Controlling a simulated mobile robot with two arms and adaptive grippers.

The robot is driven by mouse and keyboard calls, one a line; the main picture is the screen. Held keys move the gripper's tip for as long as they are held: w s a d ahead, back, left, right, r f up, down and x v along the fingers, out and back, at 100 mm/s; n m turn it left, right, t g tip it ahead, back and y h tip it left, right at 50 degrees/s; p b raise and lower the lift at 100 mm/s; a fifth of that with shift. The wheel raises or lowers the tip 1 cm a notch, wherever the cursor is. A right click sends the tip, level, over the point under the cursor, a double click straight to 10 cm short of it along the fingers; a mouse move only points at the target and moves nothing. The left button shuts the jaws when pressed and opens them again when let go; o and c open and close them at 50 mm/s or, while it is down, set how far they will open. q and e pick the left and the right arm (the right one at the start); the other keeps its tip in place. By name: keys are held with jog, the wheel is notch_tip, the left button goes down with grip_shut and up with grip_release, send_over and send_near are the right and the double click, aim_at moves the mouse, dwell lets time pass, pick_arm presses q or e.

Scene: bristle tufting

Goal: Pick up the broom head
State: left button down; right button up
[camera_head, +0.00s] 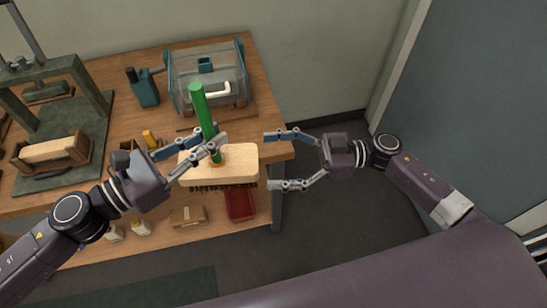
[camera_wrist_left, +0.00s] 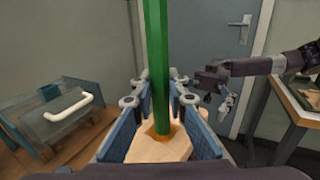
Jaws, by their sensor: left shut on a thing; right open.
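The broom head is a pale wooden block (camera_head: 238,165) with dark bristle tufts (camera_head: 225,187) on its underside, near the table's front right edge. A green handle (camera_head: 203,118) rises from an orange-rimmed socket in it, leaning slightly. My left gripper (camera_head: 218,145) is shut around the lower part of the handle, just above the block. In the left wrist view the handle (camera_wrist_left: 158,60) passes between the fingers, and part of the block (camera_wrist_left: 162,150) shows below them. The exact contact is partly hidden. My right gripper (camera_head: 280,160) is open and empty, just right of the block.
The wooden table (camera_head: 120,205) holds a clear-covered teal machine (camera_head: 235,75), a dark teal bottle-like item (camera_head: 147,88) and a dark press frame (camera_head: 60,110). Below are a red bin (camera_head: 241,206) and a cardboard box (camera_head: 187,216). A grey door (camera_head: 480,100) stands at right.

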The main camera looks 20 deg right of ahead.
aim_at(219, 164)
pick_arm(q)
jog(key=shift+r, duration=0.1)
pick_arm(e)
jog(key=a, duration=0.4)
jog(key=w+a, duration=0.1)
jog(key=a, duration=0.7)
jog(key=shift+w, duration=0.3)
jog(key=shift+r, duration=0.1)
jog(key=c, duration=1.2)
pick_arm(q)
jog(key=c, duration=1.8)
grip_release()
pick_arm(e)
jog(key=shift+c, duration=0.5)
pick_arm(q)
jog(key=shift+a, duration=0.15)
